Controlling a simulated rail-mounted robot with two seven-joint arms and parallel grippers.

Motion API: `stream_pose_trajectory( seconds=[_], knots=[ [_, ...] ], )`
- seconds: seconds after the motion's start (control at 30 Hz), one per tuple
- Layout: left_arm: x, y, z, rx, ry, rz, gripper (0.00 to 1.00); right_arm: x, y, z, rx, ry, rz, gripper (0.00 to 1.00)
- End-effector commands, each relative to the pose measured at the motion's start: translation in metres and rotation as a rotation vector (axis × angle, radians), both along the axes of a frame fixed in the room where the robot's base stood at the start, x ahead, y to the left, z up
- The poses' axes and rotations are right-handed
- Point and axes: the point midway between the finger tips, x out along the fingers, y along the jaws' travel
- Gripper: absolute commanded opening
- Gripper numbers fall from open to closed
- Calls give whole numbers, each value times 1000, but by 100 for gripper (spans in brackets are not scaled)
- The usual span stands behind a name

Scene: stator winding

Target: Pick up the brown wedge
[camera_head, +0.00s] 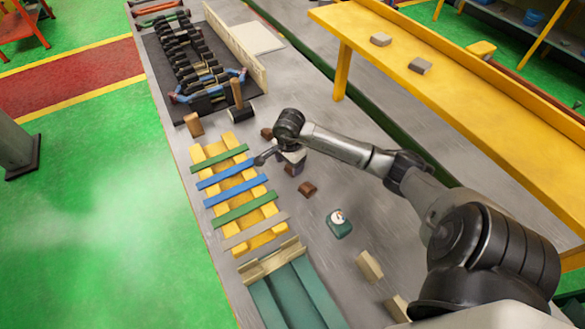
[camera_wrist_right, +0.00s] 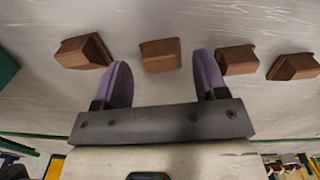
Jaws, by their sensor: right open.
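Several brown wedges lie in a row on the grey bench. In the right wrist view one wedge (camera_wrist_right: 160,55) sits between the lines of my finger tips, with another wedge (camera_wrist_right: 84,51) to the left and two more, a wedge (camera_wrist_right: 237,60) and a wedge (camera_wrist_right: 293,67), to the right. My right gripper (camera_wrist_right: 163,75) is open, its purple fingers apart with nothing held. In the head view one wedge (camera_head: 307,189) lies in front of my right gripper (camera_head: 291,165) and another (camera_head: 267,133) behind it. The gripper partly hides the wedges near it. My left gripper is not seen.
A yellow rack with coloured strips (camera_head: 240,184) lies left of the gripper. A green device with a dial (camera_head: 340,223) and a pale block (camera_head: 370,265) are nearer. A mallet (camera_head: 238,95) and tool mat (camera_head: 170,75) are behind. A yellow shelf (camera_head: 450,85) runs at right.

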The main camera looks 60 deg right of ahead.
Motion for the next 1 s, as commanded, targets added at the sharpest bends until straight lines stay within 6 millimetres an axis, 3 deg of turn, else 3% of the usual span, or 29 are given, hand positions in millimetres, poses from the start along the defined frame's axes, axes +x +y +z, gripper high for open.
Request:
stream_pose_trajectory(
  seconds=[0.2, 0.53, 0.9, 1.0],
  knots=[
    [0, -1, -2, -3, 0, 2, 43, 0, 0, -23, 1, 2, 0, 66],
    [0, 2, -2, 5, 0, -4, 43, 0, 0, -26, -2, 1, 1, 65],
    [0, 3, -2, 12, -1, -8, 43, 0, 0, -26, -2, 1, 1, 30],
    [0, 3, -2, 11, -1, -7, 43, 0, 0, -26, -2, 0, 1, 24]
  ],
)
